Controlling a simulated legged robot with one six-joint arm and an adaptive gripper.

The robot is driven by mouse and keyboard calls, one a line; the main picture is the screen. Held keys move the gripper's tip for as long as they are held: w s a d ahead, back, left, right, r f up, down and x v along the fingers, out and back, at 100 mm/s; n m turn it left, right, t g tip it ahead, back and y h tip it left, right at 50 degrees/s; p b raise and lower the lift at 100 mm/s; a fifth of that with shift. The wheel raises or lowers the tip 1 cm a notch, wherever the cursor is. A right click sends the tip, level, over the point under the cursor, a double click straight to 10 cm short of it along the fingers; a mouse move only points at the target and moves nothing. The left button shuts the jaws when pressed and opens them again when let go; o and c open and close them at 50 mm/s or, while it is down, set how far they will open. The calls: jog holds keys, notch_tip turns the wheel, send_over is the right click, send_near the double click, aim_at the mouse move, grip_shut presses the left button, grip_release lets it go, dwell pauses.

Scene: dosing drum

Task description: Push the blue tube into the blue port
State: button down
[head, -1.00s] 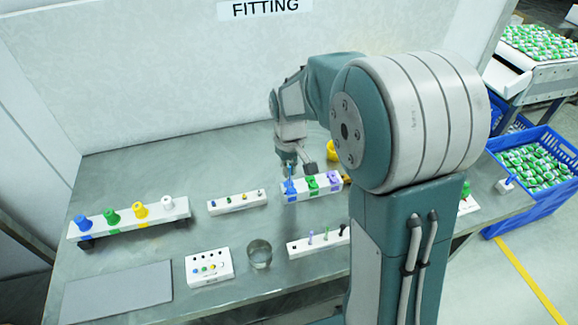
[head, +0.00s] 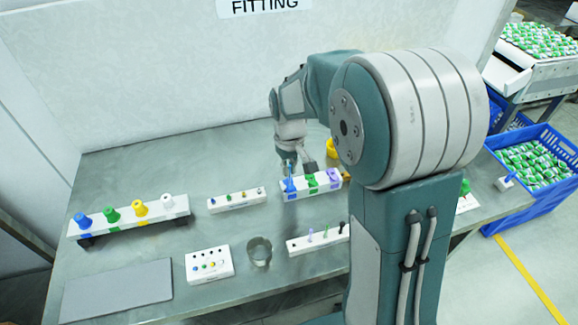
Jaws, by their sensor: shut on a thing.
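The blue tube (head: 290,171) stands upright at the blue port (head: 289,185), the leftmost port on a white block (head: 318,188) that also carries a green and a purple one. My gripper (head: 288,163) is at the tube's upper part, shut on it, above the block. The fingertips are small in this view and partly hidden by my wrist. I cannot tell how deep the tube sits in the port.
A white rack with blue, green, yellow and white caps (head: 139,209) stands at left. Small white blocks (head: 237,201), a control box (head: 209,265), a glass (head: 259,251) and a peg strip (head: 318,240) lie around. A grey mat (head: 117,292) is front left.

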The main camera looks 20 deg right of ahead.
jog(key=shift+f, duration=1.25)
dwell(0.4)
jog(key=c, duration=0.7)
grip_release()
notch_tip(320, 180, up, 12)
